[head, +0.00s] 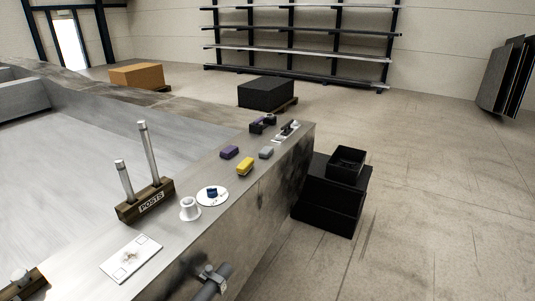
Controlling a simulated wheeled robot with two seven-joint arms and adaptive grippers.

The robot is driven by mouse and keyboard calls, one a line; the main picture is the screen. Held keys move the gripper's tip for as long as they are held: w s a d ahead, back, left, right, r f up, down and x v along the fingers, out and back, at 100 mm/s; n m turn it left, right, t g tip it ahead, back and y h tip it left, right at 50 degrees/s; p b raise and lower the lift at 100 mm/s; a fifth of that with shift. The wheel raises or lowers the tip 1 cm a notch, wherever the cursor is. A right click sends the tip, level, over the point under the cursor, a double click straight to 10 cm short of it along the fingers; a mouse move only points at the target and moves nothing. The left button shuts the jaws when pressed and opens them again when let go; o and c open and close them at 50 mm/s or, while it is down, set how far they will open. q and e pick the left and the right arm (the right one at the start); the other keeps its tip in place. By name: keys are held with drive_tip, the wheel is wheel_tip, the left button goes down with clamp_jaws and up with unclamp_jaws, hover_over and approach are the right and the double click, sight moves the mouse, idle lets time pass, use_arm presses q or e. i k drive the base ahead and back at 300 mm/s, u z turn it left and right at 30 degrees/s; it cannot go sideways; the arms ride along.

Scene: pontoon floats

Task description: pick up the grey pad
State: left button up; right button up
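The grey pad (266,153) is a small light grey block lying on the long grey metal top (190,232). A yellow block (245,166) lies close by, nearer to me and to its left. A purple block (229,152) lies to its left, apart from it. Nothing covers the grey pad. Neither of my grippers can be made out in the head view.
Two upright posts stand in a block marked POSTS (151,203). Near it are a white cup (190,208), a white disc (204,199) with a blue piece, and a white card (130,258). Black crates (330,198) stand right of the metal top.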

sight(265, 152)
drive_tip(key=z, duration=0.55)
drive_tip(key=i, duration=1.6)
drive_tip(key=z, duration=0.15)
